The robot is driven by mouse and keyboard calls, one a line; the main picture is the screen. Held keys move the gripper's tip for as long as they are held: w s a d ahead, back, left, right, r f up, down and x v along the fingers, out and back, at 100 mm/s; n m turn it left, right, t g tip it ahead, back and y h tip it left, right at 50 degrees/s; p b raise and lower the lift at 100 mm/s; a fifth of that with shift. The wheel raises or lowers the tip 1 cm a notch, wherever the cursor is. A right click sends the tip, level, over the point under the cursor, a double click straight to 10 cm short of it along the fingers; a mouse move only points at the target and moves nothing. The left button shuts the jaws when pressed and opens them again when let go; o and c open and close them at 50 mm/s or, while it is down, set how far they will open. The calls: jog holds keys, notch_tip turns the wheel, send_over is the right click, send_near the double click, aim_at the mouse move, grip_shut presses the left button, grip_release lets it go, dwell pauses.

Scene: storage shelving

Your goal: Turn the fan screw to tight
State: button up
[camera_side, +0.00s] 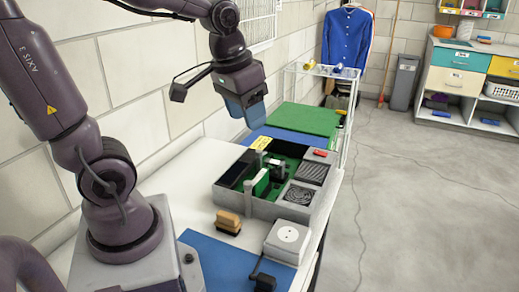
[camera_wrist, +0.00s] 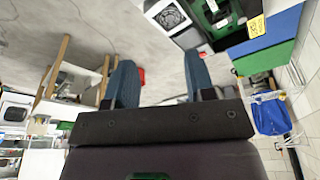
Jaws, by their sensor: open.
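A grey open case (camera_side: 236,202) sits on the white table, with a green circuit board (camera_side: 262,184) inside. Two dark, square fan-like panels with ring patterns, one (camera_side: 313,172) behind the other (camera_side: 299,194), sit at its right side. A fan screw is too small to make out. My gripper (camera_side: 246,112) hangs above and behind the case, well clear of it. In the wrist view my gripper's two blue fingers (camera_wrist: 160,75) are apart with nothing between them. One round fan-like part (camera_wrist: 167,15) shows at the top there.
A tan-topped block (camera_side: 228,219) and a white box with a round socket (camera_side: 288,240) stand in front of the case. A green mat (camera_side: 306,119) and a wire rack (camera_side: 347,110) lie beyond. The wall runs close along the left.

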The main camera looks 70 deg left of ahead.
jog(key=w+a+f+n+g, duration=0.1)
jog(key=w+a+f+n, duration=0.15)
jog(key=a, duration=0.25)
jog(key=w+a+f+n+g, duration=0.1)
jog(key=w+a+f+n, duration=0.15)
jog(key=a, duration=0.25)
jog(key=n, duration=0.7)
send_over(259, 151)
notch_tip(259, 151, down, 6)
jog(key=shift+g+h, duration=0.3)
jog(key=shift+g, duration=0.1)
notch_tip(259, 151, down, 13)
jog(key=shift+r, duration=0.1)
grip_shut()
